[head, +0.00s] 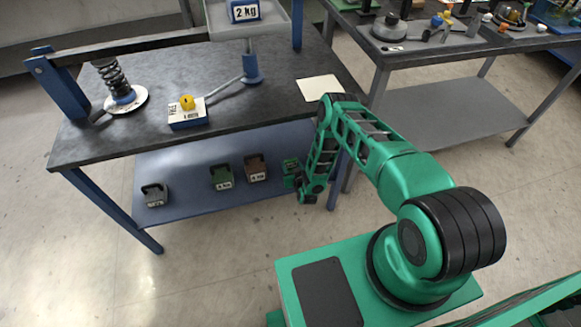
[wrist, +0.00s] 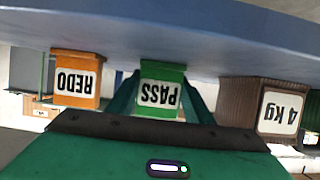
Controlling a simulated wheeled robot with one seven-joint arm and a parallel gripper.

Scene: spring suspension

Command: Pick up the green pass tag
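The green pass tag (wrist: 161,88) is a small green block with a white label reading PASS, upside down in the wrist view. It is on the blue lower shelf (wrist: 230,30) of the bench. My gripper (wrist: 162,92) has its two green fingers apart, one on each side of the tag. I see no clear grip; whether either finger touches the tag is too small to tell.
An orange REDO tag (wrist: 77,78) and a brown 4 kg block (wrist: 265,108) flank the green tag. The benchtop (head: 200,140) is above and a blue leg is close by.

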